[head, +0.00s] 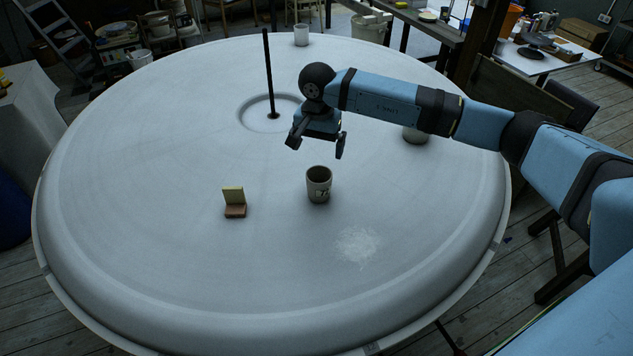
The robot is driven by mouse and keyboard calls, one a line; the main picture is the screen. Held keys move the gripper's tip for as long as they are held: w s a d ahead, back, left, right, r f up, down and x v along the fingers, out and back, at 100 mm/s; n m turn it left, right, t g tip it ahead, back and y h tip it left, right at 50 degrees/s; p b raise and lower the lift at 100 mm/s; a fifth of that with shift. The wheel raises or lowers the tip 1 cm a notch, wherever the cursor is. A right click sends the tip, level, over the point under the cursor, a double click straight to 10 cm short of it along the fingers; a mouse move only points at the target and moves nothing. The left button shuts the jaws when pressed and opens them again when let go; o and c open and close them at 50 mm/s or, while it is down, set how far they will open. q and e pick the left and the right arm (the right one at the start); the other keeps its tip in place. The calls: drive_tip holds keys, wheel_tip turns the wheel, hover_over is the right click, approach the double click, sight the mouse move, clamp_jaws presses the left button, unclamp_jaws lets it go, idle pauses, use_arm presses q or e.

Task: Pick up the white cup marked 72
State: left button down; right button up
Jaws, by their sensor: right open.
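A pale cup (319,187) stands upright on the large round plaster table (150,190), right of its middle. It has a small dark mark low on its front, too small to read surely. My right gripper (317,148) hangs above and slightly behind this cup, fingers pointing down, open and empty. It looks apart from the cup. A second pale cup (415,136) stands farther right, partly hidden behind my right arm. A third pale cup (301,36) stands at the table's far edge. I read no mark on these two. My left gripper is out of view.
A dark upright rod (268,75) rises from a round recess behind the gripper. A small block (234,203) with a yellowish upright part and brown base sits left of the near cup. A rough white patch (357,244) lies in front. The table's left side is clear.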

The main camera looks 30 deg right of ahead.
drive_tip(key=p, duration=0.1)
hover_over(319, 178)
drive_tip(key=s+a, duration=0.2)
wheel_tip(319, 178, down, 6)
drive_tip(key=f, duration=0.1)
drive_tip(key=f+p, duration=0.1)
drive_tip(key=f, duration=0.1)
drive_tip(key=f+p, duration=0.1)
drive_tip(key=shift+s+d+f, duration=0.2)
drive_tip(key=shift+s+d, duration=0.1)
drive_tip(key=shift+f, duration=0.55)
drive_tip(key=shift+w, duration=0.1)
drive_tip(key=c, duration=1.1)
drive_tip(key=shift+r, duration=0.25)
